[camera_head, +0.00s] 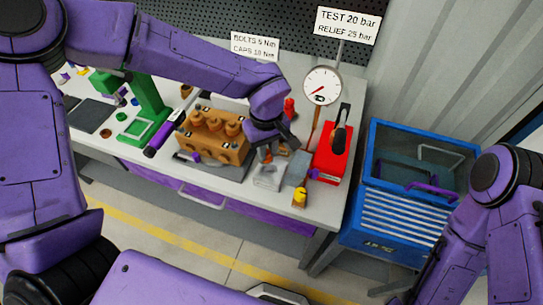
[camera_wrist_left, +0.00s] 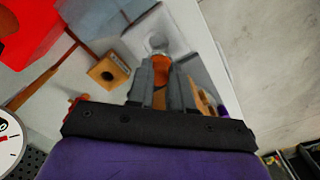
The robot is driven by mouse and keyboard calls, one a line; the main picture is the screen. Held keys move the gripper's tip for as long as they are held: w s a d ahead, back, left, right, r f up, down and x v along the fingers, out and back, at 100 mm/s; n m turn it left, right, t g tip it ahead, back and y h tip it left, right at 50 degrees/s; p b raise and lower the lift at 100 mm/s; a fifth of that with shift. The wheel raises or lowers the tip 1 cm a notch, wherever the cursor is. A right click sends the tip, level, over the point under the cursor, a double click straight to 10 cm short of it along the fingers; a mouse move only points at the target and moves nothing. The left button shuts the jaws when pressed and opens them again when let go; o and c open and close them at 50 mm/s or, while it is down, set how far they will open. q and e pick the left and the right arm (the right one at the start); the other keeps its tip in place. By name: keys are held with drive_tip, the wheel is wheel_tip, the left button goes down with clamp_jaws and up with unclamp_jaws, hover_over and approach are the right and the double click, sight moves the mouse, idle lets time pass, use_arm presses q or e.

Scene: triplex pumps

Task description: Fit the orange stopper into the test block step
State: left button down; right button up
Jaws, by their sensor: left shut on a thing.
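My left gripper (camera_head: 267,158) is shut on the orange stopper, over the front right of the bench. In the left wrist view the stopper (camera_wrist_left: 161,64) sits between the two grey fingers (camera_wrist_left: 161,80). Its far end points at a rounded grey fitting on a pale grey block (camera_wrist_left: 178,36), which also shows below the gripper in the head view (camera_head: 268,177). I cannot tell whether stopper and block touch.
A blue-grey block (camera_head: 298,168) stands right of the pale block, and a red box (camera_head: 331,158) stands behind it. A brown pump body (camera_head: 214,140) is on the left. A pressure gauge (camera_head: 322,86) stands behind. A small wooden block (camera_wrist_left: 108,73) with a hole lies nearby.

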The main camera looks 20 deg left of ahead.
sight(270, 160)
use_arm(q)
drive_tip(key=f, duration=0.1)
drive_tip(key=f+p, duration=0.1)
drive_tip(key=f, duration=0.1)
drive_tip(key=shift+d+f, duration=0.15)
drive_tip(key=shift+d, duration=0.25)
drive_tip(key=shift+d+f, duration=0.1)
drive_tip(key=shift+f, duration=0.3)
drive_tip(key=c, duration=1)
unclamp_jaws()
drive_tip(key=shift+w, duration=0.1)
wheel_tip(270, 160, up, 12)
drive_tip(key=shift+b, duration=0.75)
